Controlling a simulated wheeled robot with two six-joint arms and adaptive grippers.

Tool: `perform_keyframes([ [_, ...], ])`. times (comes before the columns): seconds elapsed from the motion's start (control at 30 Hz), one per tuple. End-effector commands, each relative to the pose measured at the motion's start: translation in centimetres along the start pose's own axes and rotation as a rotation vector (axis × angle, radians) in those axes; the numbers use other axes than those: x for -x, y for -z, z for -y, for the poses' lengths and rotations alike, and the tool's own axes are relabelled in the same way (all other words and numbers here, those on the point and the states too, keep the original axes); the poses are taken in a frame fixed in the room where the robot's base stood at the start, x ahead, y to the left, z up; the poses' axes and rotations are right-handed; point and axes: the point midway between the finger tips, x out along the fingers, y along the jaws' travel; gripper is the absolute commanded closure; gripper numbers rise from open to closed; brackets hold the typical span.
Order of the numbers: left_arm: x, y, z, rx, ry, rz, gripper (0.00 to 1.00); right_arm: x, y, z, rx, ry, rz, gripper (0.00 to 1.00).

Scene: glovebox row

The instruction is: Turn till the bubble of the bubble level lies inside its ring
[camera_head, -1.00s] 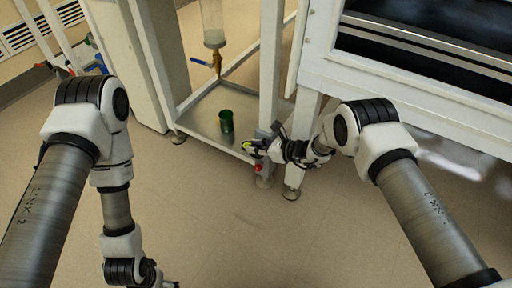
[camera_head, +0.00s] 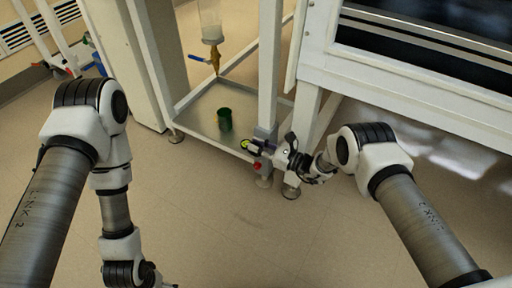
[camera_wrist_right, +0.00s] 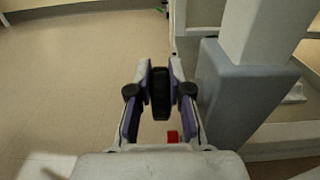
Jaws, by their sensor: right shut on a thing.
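The bubble level is a small yellow-green disc (camera_head: 245,144) at the front corner of the low metal stand in the head view. It is too small to tell where its bubble lies against the ring. My right gripper (camera_head: 260,146) is at that corner, just right of the level. In the right wrist view its purple-padded fingers (camera_wrist_right: 160,90) are closed on a black ribbed wheel (camera_wrist_right: 160,98), seen edge-on. My left gripper (camera_head: 168,285) barely shows at the bottom edge, and its jaws cannot be made out.
A red part (camera_head: 257,166) sits just below my right gripper. A white post (camera_head: 269,75) rises beside it. The floor in front is clear.

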Motion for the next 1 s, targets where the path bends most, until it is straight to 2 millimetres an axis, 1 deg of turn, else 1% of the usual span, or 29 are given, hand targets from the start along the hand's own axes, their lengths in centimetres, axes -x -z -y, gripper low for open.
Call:
perform_keyframes([
  [0.03,-1.0,0.0,0.0,0.001,0.0,-0.001,0.14,0.1,0.7,0.0,0.0,0.0,0.043,1.0],
  [0.27,-4.0,0.2,0.1,0.007,0.001,-0.005,0.14,0.6,1.3,0.0,0.001,-0.001,0.262,1.0],
  [0.5,-7.8,0.4,0.2,0.014,0.001,-0.01,0.14,1.0,1.8,-0.1,0.0,-0.001,0.488,1.0],
  [0.7,-10.8,1.4,0.2,0.0,0.005,-0.038,0.14,1.2,2.0,0.0,0.001,-0.001,0.649,1.0],
  [0.8,-11.8,1.8,0.2,-0.005,0.007,-0.049,0.14,1.3,2.0,-0.1,0.0,-0.002,0.714,1.0],
  [1.0,-13.2,2.4,0.3,-0.012,0.009,-0.063,0.14,1.5,1.9,0.0,0.0,-0.001,0.802,1.0],
])
